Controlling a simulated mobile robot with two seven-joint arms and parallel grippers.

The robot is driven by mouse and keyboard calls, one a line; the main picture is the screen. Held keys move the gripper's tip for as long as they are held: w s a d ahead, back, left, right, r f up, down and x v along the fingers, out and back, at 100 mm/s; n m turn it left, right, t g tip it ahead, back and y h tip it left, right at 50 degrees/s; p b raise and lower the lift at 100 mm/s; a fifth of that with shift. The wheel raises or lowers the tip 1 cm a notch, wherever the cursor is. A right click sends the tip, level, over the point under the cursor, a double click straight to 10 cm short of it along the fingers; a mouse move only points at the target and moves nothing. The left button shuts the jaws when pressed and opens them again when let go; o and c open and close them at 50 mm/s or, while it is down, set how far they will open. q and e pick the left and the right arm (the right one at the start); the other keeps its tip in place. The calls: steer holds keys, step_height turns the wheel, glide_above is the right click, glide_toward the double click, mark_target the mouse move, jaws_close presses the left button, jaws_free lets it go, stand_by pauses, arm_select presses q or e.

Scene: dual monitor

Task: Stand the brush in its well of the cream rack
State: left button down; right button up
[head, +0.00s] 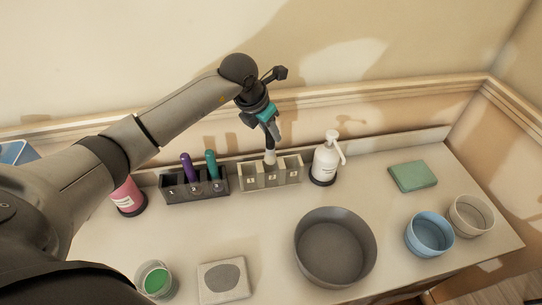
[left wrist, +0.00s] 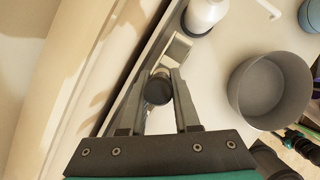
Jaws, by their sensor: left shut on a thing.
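The cream rack (head: 284,180) stands at the back of the counter, with three numbered wells side by side. My left gripper (head: 272,130) is above it, its fingers pointing down and shut on the brush. The brush's pale lower end (head: 270,157) is at the top of the middle well; I cannot tell whether it is inside or just above. In the left wrist view the brush's dark round end (left wrist: 158,90) shows between the fingertips, and part of the cream rack (left wrist: 178,48) shows beyond. Dark and teal parts at the right edge may be my right gripper; its fingers are unclear.
A dark rack (head: 196,192) with a purple and a teal handle stands left of the cream rack. A white pump bottle (head: 325,160) stands close on its right. A grey bowl (head: 335,275) is in front. A pink bottle (head: 127,196) is at left; the front middle is partly clear.

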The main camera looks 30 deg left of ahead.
mark_target(271, 153)
arm_select(q)
step_height(271, 153, down, 5)
steer(key=shift+r, duration=0.2)
steer(key=shift+f+b, duration=0.5)
steer(key=shift+f, duration=1.5)
arm_select(e)
steer(key=shift+w+d+f, duration=0.3)
steer(key=shift+w+f, duration=0.15)
steer(key=shift+f, duration=0.15)
arm_select(q)
steer(key=shift+f, duration=0.15)
steer(key=c, duration=0.6)
jaws_free()
steer(key=shift+c, duration=0.2)
arm_select(e)
steer(key=shift+f, duration=0.15)
arm_select(q)
steer(key=shift+r, duration=0.3)
steer(key=p+v, duration=0.1)
steer(key=v, duration=1)
steer(key=shift+s+r+p, duration=0.2)
steer(key=shift+r+p, duration=0.15)
steer(key=shift+p, duration=0.05)
arm_select(e)
step_height(271, 153, up, 2)
steer(key=shift+r, duration=0.1)
